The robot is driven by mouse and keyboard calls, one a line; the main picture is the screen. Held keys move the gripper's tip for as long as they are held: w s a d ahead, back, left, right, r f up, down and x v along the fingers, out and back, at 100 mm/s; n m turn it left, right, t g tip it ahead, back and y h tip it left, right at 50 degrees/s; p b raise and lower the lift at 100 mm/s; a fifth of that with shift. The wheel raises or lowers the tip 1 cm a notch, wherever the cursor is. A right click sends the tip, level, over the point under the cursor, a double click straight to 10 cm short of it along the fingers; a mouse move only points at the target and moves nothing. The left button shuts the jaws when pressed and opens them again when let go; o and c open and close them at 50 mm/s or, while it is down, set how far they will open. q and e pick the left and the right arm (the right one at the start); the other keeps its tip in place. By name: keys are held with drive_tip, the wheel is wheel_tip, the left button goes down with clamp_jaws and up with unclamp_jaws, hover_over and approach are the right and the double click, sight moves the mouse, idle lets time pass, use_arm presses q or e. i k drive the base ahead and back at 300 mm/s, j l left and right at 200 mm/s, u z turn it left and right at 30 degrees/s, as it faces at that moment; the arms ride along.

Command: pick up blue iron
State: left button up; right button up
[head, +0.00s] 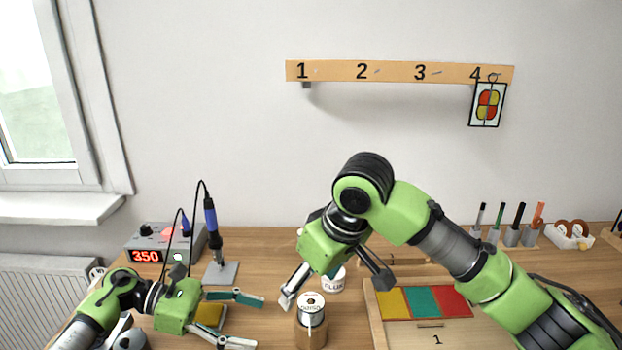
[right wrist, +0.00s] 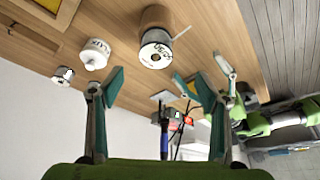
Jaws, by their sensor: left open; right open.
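The blue-handled iron (head: 211,217) stands upright in a grey stand (head: 222,272) beside the soldering station, with a black cord looping up from it. It also shows in the right wrist view (right wrist: 164,142), beyond my fingers. A second blue piece (head: 185,224) shows just left of it, in front of the station. My left gripper (head: 258,324) is open and empty, low over the table in front of the stand. My right gripper (head: 335,296) is open and empty above the solder spool, to the right of the iron; its spread fingers fill the right wrist view (right wrist: 153,84).
The station (head: 165,243) reads 350. A solder spool (head: 311,305) on a wooden holder and a flux jar (head: 333,280) stand under my right gripper. A yellow sponge (head: 209,314) lies behind my left gripper. A tray (head: 440,333) with coloured panes is at right; a numbered rail (head: 395,72) hangs above.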

sight(215, 237)
drive_tip(key=k, duration=0.95)
